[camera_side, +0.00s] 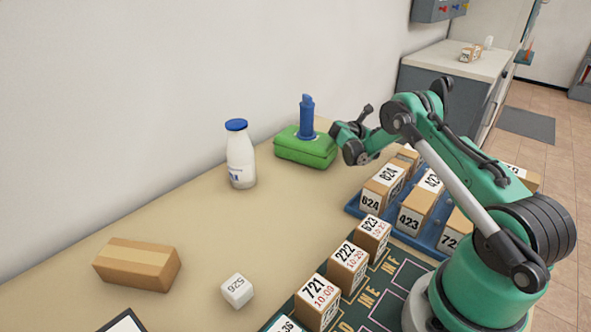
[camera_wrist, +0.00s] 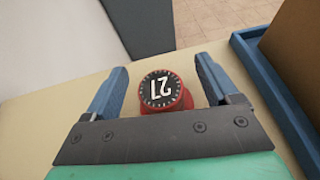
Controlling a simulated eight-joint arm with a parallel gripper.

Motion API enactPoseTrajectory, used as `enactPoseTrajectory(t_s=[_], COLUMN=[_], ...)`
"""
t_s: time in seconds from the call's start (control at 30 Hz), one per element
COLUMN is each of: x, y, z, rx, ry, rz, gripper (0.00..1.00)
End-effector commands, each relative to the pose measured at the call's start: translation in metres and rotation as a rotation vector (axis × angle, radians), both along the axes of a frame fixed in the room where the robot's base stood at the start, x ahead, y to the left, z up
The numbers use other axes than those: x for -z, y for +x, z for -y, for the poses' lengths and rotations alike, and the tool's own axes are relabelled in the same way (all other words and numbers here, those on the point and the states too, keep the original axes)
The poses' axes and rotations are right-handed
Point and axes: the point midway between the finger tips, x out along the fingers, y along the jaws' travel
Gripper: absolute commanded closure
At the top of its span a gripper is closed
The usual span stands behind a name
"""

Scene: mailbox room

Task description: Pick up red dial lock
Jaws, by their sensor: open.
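My gripper (camera_wrist: 158,82) is open, with one finger on each side of the lock, and a gap shows on both sides. In the side view my arm reaches toward the back of the table, and the lock is not visible there. The gripper's fingers are also hard to make out in that view.
A blue tray (camera_side: 353,208) with several numbered boxes stands close by; its edge (camera_wrist: 262,80) is right of the lock. A green case (camera_side: 305,150), a white bottle (camera_side: 240,165), a brown box (camera_side: 137,264) and a white cube (camera_side: 237,290) stand on the table.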

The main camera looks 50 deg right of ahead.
Motion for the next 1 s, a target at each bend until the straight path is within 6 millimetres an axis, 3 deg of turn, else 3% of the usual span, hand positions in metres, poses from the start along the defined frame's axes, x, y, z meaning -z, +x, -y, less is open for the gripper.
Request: enactPoseTrajectory(t_s=[0.1, 0.33, 0.37, 0.63, 1.0], x=[0.004, 0.0043, 0.0043, 0.0041, 0.0006], y=[-0.0015, -0.0016, -0.0016, -0.0015, -0.0014], z=[0.0098, 0.0111, 0.0111, 0.011, 0.0109], rx=[0.0, -0.001, -0.001, -0.001, -0.001], ry=[0.0, 0.0, 0.0, 0.001, 0.0], rz=[-0.001, -0.001, -0.001, 0.0, 0.0], gripper=[0.19, 0.19, 0.25, 1.0, 1.0])
